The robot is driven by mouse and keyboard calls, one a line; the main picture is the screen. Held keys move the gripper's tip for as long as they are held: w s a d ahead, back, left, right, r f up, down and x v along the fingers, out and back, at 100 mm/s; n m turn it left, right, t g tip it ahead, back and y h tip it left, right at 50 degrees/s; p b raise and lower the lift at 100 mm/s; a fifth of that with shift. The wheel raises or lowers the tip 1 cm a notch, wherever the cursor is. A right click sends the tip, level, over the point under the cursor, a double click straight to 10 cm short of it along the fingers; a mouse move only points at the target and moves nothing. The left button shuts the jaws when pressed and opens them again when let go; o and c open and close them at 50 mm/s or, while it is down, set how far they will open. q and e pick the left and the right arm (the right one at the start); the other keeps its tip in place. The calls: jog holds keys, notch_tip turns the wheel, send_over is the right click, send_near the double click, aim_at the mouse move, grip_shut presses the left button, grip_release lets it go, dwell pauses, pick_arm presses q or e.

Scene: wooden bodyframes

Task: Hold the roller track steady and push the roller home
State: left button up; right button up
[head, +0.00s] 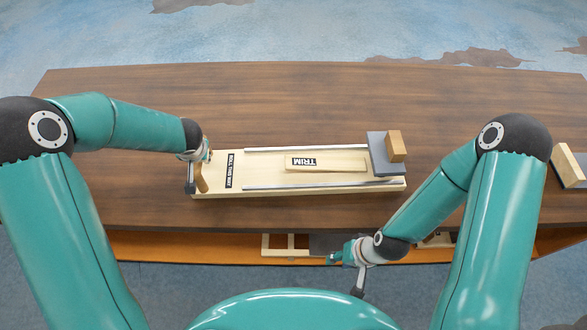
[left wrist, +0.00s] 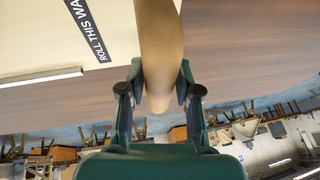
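The roller track (head: 215,188) is a pale wooden board with two metal rails, lying lengthwise on the table. Its left part bears a black label reading "ROLL THIS WAY". A wedge-like wooden piece marked "TRIM" (head: 327,165) lies between the rails. A grey block with a wooden block on top (head: 377,150) sits at the board's right end; I cannot tell if it is the roller. My left gripper (head: 202,165) is at the board's left end, its fingers closed around a rounded wooden handle (left wrist: 160,45). My right gripper (head: 335,258) is empty, low before the table's front edge, small in view.
The brown table (head: 110,200) is clear behind the track and to its left. Another wooden block with a dark part (head: 568,165) stands at the far right edge. Below the front edge, an orange-brown shelf (head: 200,248) holds a pale wooden frame (head: 285,252) near my right gripper.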

pick_arm(q)
grip_shut()
jog(key=shift+w+r, duration=0.1)
jog(key=shift+w, duration=0.05)
jog(key=shift+d, duration=0.7)
dwell(0.9)
jog(key=shift+f, duration=0.2)
dwell(0.8)
